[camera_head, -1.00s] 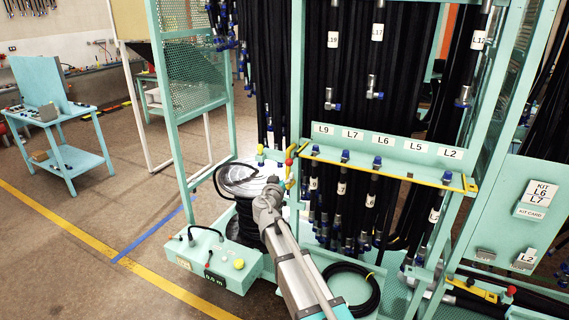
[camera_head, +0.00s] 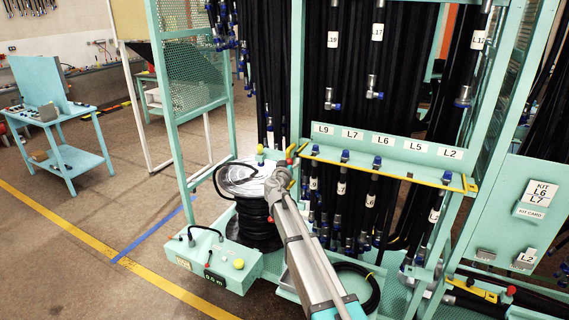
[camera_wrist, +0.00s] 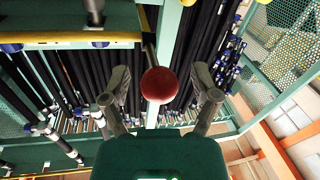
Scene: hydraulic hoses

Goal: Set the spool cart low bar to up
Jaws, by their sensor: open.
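A yellow bar (camera_head: 390,171) runs across the front of the green rack, below the L9 to L2 labels. A red ball knob (camera_head: 291,153) is near its left end. In the wrist view a dark red ball knob (camera_wrist: 159,84) on a thin dark rod sits between the fingers of my gripper (camera_wrist: 160,92), with a gap on each side. My gripper also shows in the head view (camera_head: 281,180), just below the bar's left end and in front of the hose spool. It is open and holds nothing. The spool (camera_head: 257,222) of black hose stands behind a green console (camera_head: 215,258).
Hanging black hoses (camera_head: 375,75) fill the rack close behind my gripper. A second yellow piece with a red knob (camera_head: 511,290) is low at the right. A coiled hose (camera_head: 362,285) lies beside my arm. A small green table (camera_head: 68,155) stands far left; floor between is clear.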

